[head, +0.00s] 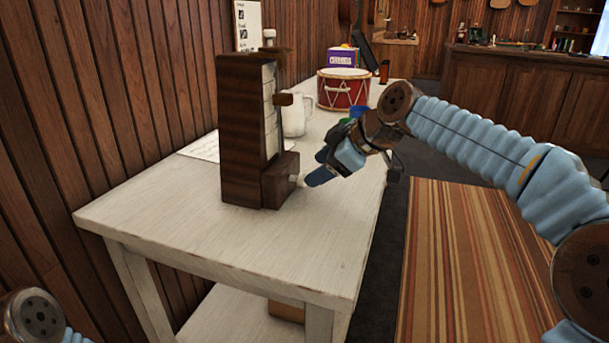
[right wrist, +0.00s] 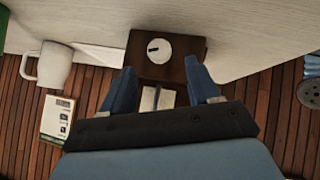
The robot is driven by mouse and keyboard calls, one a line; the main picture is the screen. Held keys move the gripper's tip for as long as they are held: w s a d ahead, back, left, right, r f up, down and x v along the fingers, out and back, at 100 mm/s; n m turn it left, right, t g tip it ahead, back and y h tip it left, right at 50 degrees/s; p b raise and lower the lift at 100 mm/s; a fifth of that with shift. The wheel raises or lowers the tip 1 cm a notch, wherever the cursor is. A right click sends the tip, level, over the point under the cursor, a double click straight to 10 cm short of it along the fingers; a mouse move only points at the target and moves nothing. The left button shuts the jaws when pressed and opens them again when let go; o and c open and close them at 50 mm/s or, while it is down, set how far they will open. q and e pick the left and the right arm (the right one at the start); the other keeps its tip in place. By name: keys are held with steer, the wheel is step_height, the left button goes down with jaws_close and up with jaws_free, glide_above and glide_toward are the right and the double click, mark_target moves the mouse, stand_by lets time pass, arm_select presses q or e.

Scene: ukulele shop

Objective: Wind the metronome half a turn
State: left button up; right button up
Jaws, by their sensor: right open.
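The dark wooden metronome (head: 240,130) stands upright near the left end of the white table, with a pale scale on its front. A small white winding knob (head: 294,178) sticks out of its lower block, toward my right gripper. In the right wrist view the knob (right wrist: 159,50) is a round white disc with a dark mark, on the brown metronome block (right wrist: 140,68). My right gripper (head: 311,170) is open, with blue fingers close to the knob. In the right wrist view its fingertips (right wrist: 160,72) are apart, with nothing gripped between them. My left gripper is not in view.
The white table (head: 215,250) is clear in front of the metronome. Behind stand a white mug (head: 294,118), a red drum (head: 343,90) and a purple box (head: 343,56). A paper sheet (head: 203,146) lies behind the metronome. A wooden plank wall (head: 100,100) runs along the left.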

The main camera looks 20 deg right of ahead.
mark_target(299, 178)
steer(key=x, duration=0.5)
steer(key=shift+w+a+f, duration=0.1)
steer(key=shift+f, duration=0.05)
steer(key=c, duration=1)
steer(key=shift+c, duration=0.2)
steer(key=shift+p, duration=0.3)
